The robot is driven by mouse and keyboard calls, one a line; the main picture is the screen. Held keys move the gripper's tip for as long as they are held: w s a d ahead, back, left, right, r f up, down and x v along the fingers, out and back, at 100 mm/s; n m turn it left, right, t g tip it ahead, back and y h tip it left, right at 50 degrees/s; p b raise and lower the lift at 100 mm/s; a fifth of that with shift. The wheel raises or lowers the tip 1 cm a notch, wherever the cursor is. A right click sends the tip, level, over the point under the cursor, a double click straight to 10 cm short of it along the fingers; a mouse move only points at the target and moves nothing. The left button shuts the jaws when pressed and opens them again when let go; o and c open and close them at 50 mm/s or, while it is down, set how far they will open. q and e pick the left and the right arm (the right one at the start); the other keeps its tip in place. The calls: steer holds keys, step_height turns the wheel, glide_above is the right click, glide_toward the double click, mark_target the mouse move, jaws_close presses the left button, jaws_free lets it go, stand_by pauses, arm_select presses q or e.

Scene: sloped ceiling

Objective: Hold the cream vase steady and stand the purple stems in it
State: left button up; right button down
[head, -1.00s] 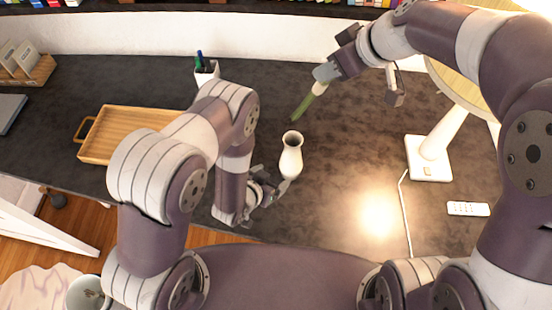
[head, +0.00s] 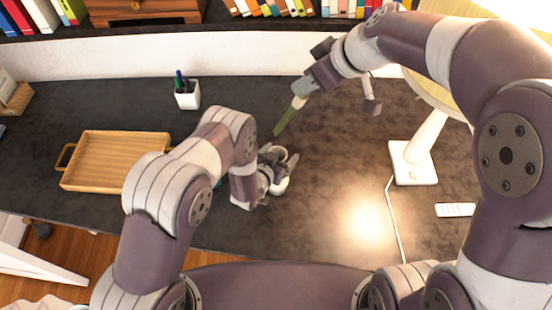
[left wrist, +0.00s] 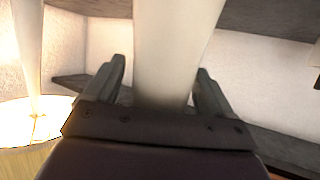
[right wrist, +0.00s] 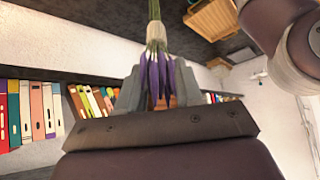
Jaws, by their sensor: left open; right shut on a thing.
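The cream vase (head: 281,186) stands on the dark desk, mostly hidden by my left gripper (head: 286,165) in the head view. In the left wrist view the vase (left wrist: 176,50) rises between the two open fingers, with one finger on each side. My right gripper (head: 302,91) is raised above the desk, behind and slightly right of the vase. It is shut on the purple stems (head: 286,117), whose green ends point down and left. In the right wrist view the purple heads (right wrist: 157,75) sit between the fingers, below a pale band.
A wooden tray (head: 118,135) lies at the left, and a white pen cup (head: 187,100) stands behind it. A lamp (head: 414,166) with a cord and a white remote (head: 455,210) are at the right. The desk between vase and lamp is clear.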

arm_select(q)
steer(key=shift+s+r, duration=0.1)
steer(key=shift+c, duration=0.7)
arm_select(e)
steer(key=shift+s, duration=0.15)
arm_select(q)
steer(key=c, duration=1.2)
steer(key=shift+c, duration=0.3)
arm_select(e)
step_height(320, 180, down, 13)
steer(key=c, duration=0.7)
jaws_free()
steer(key=shift+o, duration=0.2)
steer(key=v, duration=1.2)
